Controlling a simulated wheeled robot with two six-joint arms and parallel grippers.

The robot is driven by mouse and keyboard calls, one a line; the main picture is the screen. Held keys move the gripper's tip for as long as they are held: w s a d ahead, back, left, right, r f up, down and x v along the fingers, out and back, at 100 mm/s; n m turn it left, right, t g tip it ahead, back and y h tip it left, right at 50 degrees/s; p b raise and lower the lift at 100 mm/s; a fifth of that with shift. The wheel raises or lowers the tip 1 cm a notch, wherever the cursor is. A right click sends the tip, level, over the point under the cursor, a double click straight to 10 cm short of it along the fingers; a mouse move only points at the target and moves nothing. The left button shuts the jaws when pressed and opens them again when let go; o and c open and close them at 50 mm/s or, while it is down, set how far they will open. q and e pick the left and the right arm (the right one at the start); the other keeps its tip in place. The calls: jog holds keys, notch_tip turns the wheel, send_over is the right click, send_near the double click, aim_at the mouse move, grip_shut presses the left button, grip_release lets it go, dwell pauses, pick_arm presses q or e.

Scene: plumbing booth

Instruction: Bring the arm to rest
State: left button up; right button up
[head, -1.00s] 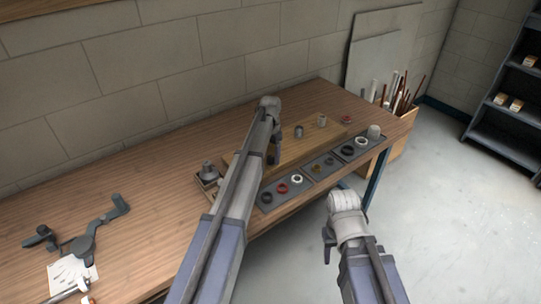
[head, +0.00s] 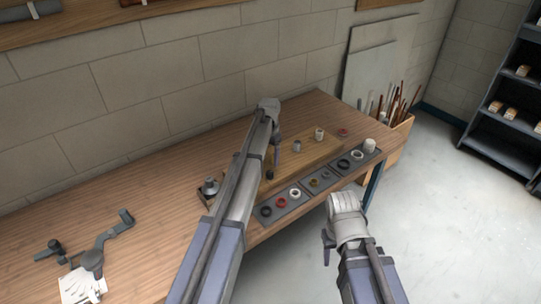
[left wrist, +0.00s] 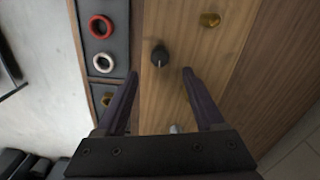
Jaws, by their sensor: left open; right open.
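My left arm reaches over the workbench, and its gripper (head: 276,142) hangs above the wooden board (head: 318,150). In the left wrist view its two fingers (left wrist: 160,74) are apart with nothing held between them. A dark knob-like part (left wrist: 160,56) stands on the board just beyond the fingertips, apart from them. My right gripper (head: 328,246) is off the front edge of the bench, over the floor. Its fingers are small and partly hidden in the head view, and no held object shows.
Dark trays along the bench front hold rings, including a red ring (left wrist: 100,27) and a white ring (left wrist: 103,63). Small fittings stand on the board. A clamp-like tool (head: 92,260) lies at left. A box of pipes (head: 398,135) stands beyond the bench; shelves (head: 505,110) are at right.

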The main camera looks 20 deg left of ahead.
pick_arm(q)
jog(key=s+d, duration=0.5)
jog(key=s, duration=0.7)
jog(key=s+d+n, duration=0.1)
jog(key=s+d, duration=0.5)
jog(key=s, duration=0.6)
jog(key=s+d+y, duration=0.1)
jog(key=s+d, duration=0.4)
jog(key=s, duration=0.7)
jog(key=shift+s+d+f+b, duration=0.15)
jog(key=shift+d+f+b, duration=0.15)
jog(key=shift+d, duration=0.1)
